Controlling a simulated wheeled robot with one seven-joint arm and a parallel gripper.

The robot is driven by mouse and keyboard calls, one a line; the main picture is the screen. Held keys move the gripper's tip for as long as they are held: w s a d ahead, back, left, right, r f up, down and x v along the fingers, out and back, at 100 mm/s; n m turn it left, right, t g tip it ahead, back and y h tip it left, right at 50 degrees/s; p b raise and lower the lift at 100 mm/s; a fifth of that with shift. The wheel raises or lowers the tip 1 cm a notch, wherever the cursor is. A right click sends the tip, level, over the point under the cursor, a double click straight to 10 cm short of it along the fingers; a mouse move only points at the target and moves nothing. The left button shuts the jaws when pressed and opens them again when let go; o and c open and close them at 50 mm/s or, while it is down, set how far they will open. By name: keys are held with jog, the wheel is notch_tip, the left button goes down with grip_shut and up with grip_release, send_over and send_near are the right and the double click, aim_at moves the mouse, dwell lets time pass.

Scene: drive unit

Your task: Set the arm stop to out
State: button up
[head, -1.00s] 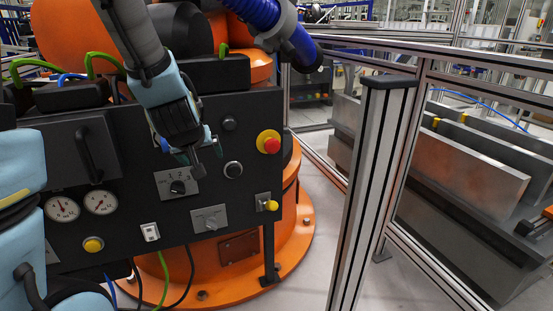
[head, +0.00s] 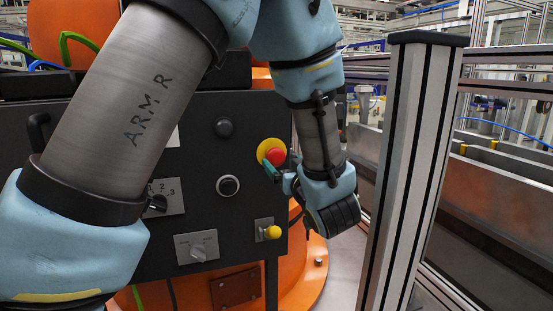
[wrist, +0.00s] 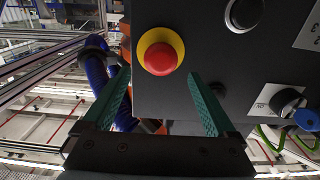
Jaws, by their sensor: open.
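The arm stop appears to be the red mushroom button (head: 275,156) on a yellow round base, at the right edge of the dark control panel (head: 262,110). It also shows in the wrist view as a red cap (wrist: 160,58) in a yellow ring. I cannot tell whether it is pressed in or out. My gripper (head: 273,172) is at the button's lower right in the head view. In the wrist view my gripper (wrist: 159,74) is open, its green fingers spread to either side below the cap, with nothing between them. Contact with the button cannot be told.
My arm hides the panel's left part. An aluminium post (head: 405,170) stands close to the right of my wrist.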

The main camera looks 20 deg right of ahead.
aim_at(277, 157)
jog(key=w, duration=0.6)
jog(key=shift+w+d, duration=0.35)
jog(key=shift+w, duration=0.05)
grip_shut()
dwell(0.4)
